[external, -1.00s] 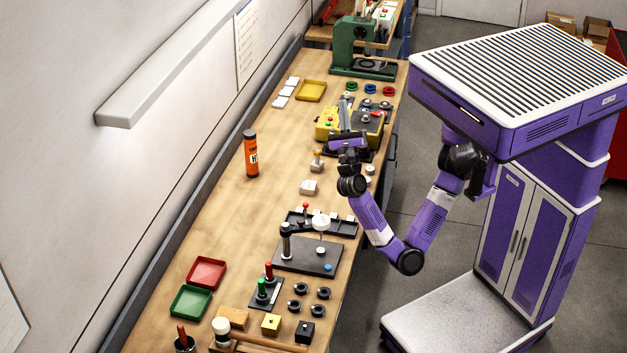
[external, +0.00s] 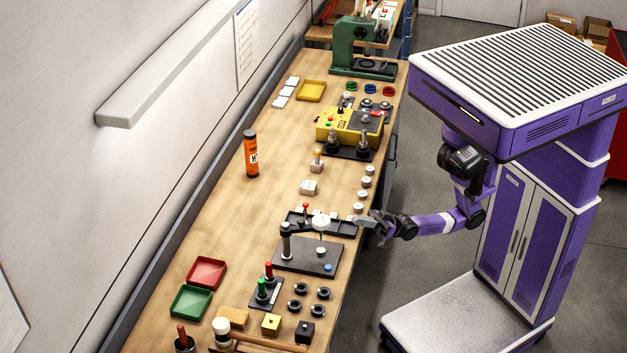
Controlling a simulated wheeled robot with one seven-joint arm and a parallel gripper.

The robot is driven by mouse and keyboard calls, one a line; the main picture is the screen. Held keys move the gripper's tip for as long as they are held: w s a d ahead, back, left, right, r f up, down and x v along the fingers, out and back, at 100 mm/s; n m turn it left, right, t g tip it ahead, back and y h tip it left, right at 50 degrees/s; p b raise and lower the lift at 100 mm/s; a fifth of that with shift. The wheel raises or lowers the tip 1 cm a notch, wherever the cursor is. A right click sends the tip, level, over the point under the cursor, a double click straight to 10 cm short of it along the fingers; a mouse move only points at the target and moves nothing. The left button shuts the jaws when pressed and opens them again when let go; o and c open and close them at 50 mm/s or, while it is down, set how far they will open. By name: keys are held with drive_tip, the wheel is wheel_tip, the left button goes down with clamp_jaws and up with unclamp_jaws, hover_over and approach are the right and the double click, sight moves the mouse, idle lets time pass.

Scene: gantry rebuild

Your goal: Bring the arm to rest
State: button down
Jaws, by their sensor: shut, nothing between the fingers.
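My gripper (external: 364,220) is shut and empty. My purple arm (external: 434,224) reaches out low and nearly level from my body to the bench edge.
A black plate with a post and white knob (external: 322,226) stands left of my gripper. Several small pale discs (external: 361,208) line the bench edge just behind it. A yellow box (external: 345,128) and an orange cylinder (external: 251,153) are farther off. The floor (external: 400,275) below my arm is clear.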

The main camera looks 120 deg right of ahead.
drive_tip(key=s+a+f+g, duration=0.2)
drive_tip(key=s+f+g, duration=0.2)
drive_tip(key=s+f, duration=0.6)
drive_tip(key=s+a+f+g, duration=0.1)
drive_tip(key=s+f+g, duration=0.4)
drive_tip(key=s+f, duration=0.5)
drive_tip(key=shift+s+a+f+g, duration=0.3)
drive_tip(key=shift+s+a, duration=0.1)
drive_tip(key=shift+s, duration=0.55)
